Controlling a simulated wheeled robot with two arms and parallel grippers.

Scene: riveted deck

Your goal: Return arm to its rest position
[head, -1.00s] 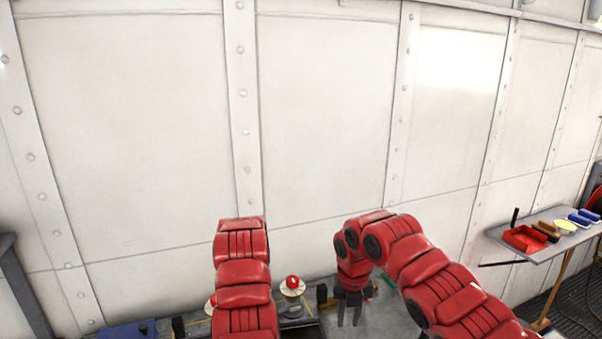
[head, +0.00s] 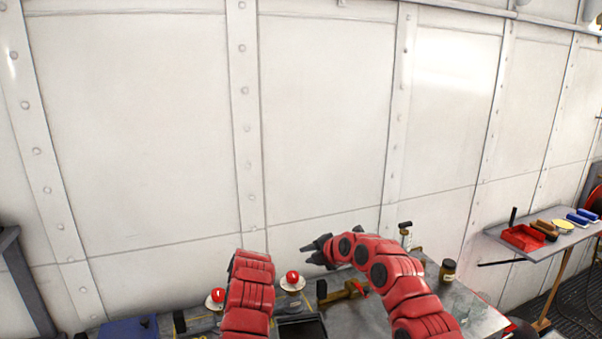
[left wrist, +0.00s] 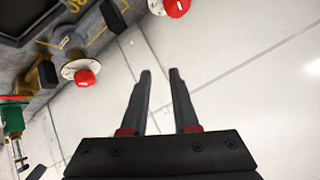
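My right arm comes in from the lower right in the head view, bent over the bench. My right gripper (head: 308,250) points left in front of the white wall, its dark fingers parted and nothing seen between them. My left arm (head: 250,295) rises from the bottom of the head view; its gripper is hidden there. In the left wrist view my left gripper (left wrist: 160,73) has its two fingers apart with an empty gap, pale wall panels behind them.
Red knobs (head: 216,296) (head: 292,278) stand on the bench (head: 385,325). A dark tray (head: 302,330), a brass-coloured tool (head: 345,293) and a jar (head: 448,268) are near my right arm. A side shelf (head: 490,231) at right holds a red tray (head: 522,238). Wall above is clear.

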